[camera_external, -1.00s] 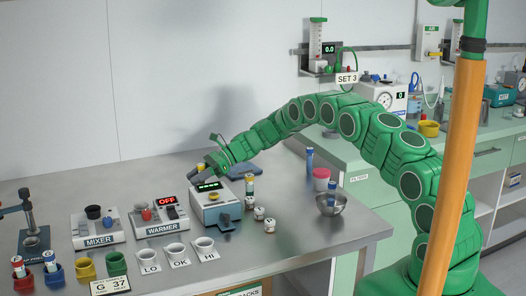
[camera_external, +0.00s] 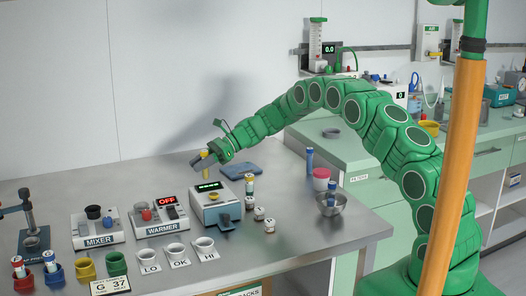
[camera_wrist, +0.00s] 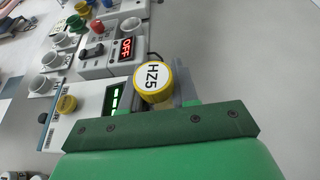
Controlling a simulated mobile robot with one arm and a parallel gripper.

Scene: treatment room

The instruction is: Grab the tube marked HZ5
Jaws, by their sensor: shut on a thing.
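The tube marked HZ5 (camera_wrist: 152,78) has a yellow cap with a white, black-lettered label, seen from above in the wrist view. My gripper (camera_wrist: 157,95) is shut on it. In the external view my gripper (camera_external: 205,160) holds the yellow-capped tube (camera_external: 204,154) in the air, behind and above the white device with a green display (camera_external: 208,187). The tube's lower part is hidden by the gripper in the wrist view.
The warmer (camera_external: 161,219), showing OFF, and the mixer (camera_external: 99,230) stand to the left. Several small vials and a stacked tube (camera_external: 249,188) are right of the device. A blue flat pad (camera_external: 240,171) lies behind it.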

